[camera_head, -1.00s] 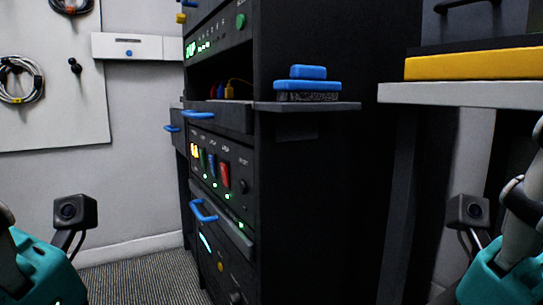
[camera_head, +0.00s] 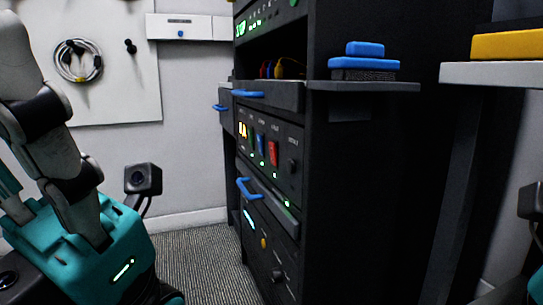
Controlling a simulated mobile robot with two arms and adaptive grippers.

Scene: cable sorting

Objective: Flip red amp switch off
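The red amp switch (camera_head: 273,152) is the rightmost in a row of coloured switches on a panel in the black rack, in the head view. A blue switch (camera_head: 261,144) and a green switch (camera_head: 251,139) sit to its left, with a lit yellowish one (camera_head: 242,131) at the far left. Small green lights glow below the row. My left arm stands at the left of the picture, well apart from the rack. Neither gripper shows in the picture.
Blue handles stick out from the rack above (camera_head: 247,94) and below (camera_head: 249,188) the switch panel. A shelf (camera_head: 365,86) with a blue-topped brush juts out right of the rack. A pale table (camera_head: 500,74) stands at right. Carpet (camera_head: 195,262) is clear in front.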

